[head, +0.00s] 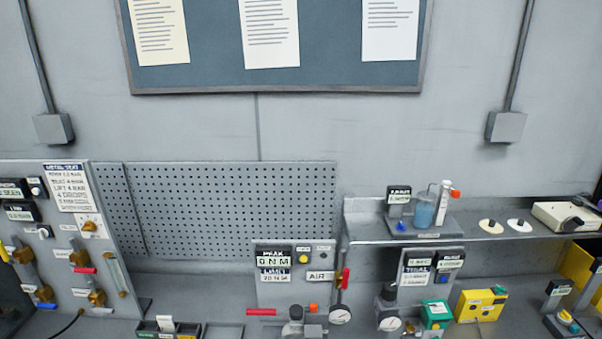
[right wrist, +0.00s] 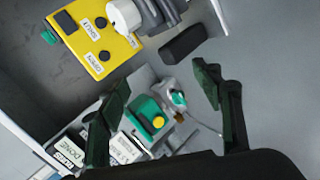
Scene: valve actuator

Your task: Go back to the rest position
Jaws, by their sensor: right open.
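My right gripper (right wrist: 165,100) shows in the right wrist view with its two dark green fingers spread wide and nothing between them touching. Beyond the fingers, lower down, are a teal box with a yellow button (right wrist: 150,118) and a small grey device with a green knob (right wrist: 178,98). No gripper shows in the head view. My left gripper is in neither view. The valve bench spreads across the bottom of the head view, with a "PEAK 0.0 N M" display panel (head: 273,258) near the middle.
A yellow box (head: 481,305) and a teal box (head: 437,314) stand at the lower right. A shelf (head: 470,233) carries a blue liquid container (head: 423,216). A valve panel (head: 70,240) stands at left. A pegboard (head: 235,205) backs the bench. The yellow control box (right wrist: 95,45) shows upper left.

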